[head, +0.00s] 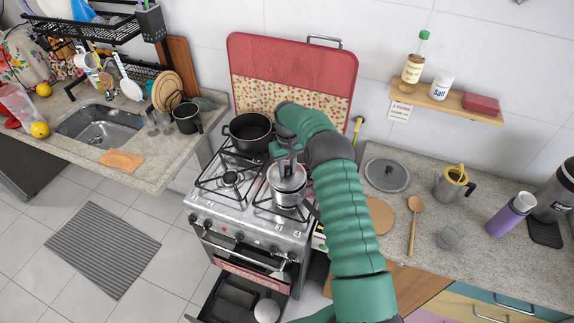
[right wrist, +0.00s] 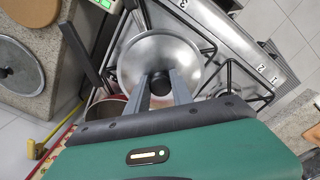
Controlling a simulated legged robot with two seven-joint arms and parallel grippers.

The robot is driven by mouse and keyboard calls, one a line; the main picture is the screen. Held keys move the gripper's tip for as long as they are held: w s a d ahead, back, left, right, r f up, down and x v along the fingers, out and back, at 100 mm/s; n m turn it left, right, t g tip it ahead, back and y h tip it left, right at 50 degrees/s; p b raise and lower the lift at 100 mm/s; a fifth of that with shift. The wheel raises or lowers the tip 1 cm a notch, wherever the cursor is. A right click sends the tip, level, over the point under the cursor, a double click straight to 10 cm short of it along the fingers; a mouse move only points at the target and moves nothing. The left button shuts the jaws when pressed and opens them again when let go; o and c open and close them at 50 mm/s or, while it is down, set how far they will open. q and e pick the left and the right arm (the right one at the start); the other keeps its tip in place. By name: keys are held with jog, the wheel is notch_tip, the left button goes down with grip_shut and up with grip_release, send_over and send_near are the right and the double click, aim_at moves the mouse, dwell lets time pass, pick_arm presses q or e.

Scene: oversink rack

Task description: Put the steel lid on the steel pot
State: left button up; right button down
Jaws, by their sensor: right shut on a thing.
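The steel lid (head: 283,181) is over the steel pot (head: 290,199) on the front right part of the stove. My right gripper (head: 288,166) points down and is shut on the lid's dark knob. In the right wrist view the two fingers (right wrist: 162,86) close around the knob, and the lid (right wrist: 160,48) looks round and shiny. My left gripper is not in view.
A black pot (head: 249,133) stands on a back burner, close to my right arm. The front left burner (head: 230,178) is empty. A grey lid (head: 387,175), a wooden spoon (head: 414,215) and a steel mug (head: 453,185) are on the right counter. The oven drawer (head: 240,300) is pulled out.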

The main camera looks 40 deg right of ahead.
jog(key=shift+w+d+f, duration=0.1)
jog(key=shift+w+f, duration=0.05)
jog(key=shift+f, duration=0.3)
jog(key=shift+w+d+f, duration=0.1)
jog(key=shift+f, duration=0.3)
jog(key=shift+d+f, duration=0.2)
jog(key=shift+f, duration=0.05)
jog(key=shift+s+d, duration=0.1)
jog(key=shift+d, duration=0.05)
jog(key=shift+s+r, duration=0.15)
jog(key=shift+s, duration=0.05)
jog(key=shift+s+a+r, duration=0.15)
jog(key=shift+a, duration=0.1)
jog(key=shift+w+a+f+b, duration=0.2)
jog(key=shift+w+a+b, duration=0.05)
jog(key=shift+w+b, duration=0.05)
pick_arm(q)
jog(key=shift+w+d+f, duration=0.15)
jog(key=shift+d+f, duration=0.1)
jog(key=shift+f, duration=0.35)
pick_arm(e)
jog(key=shift+s, duration=0.1)
